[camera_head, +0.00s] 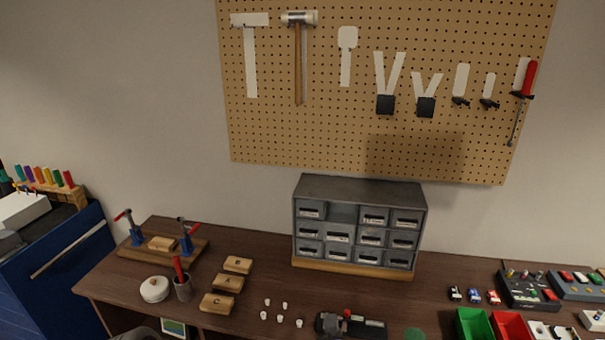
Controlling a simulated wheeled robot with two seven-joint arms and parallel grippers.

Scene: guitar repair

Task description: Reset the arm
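I cannot make out either of my grippers in the head view. No fingertips show above the bench or in front of the wall. A grey rounded shape shows at the bottom edge on the left, cut off by the frame, and I cannot tell what it is. The wooden workbench (440,284) runs across the lower part of the view. A dark device with a red part (352,326) lies at the bench's front edge, partly cut off.
A grey drawer cabinet (360,188) stands at the bench's back. A pegboard (300,135) with tools hangs above. Labelled wooden blocks (228,283), a white lidded pot (154,289) and small white pieces (280,319) lie left of centre. Green (474,322) and red (511,325) bins stand right.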

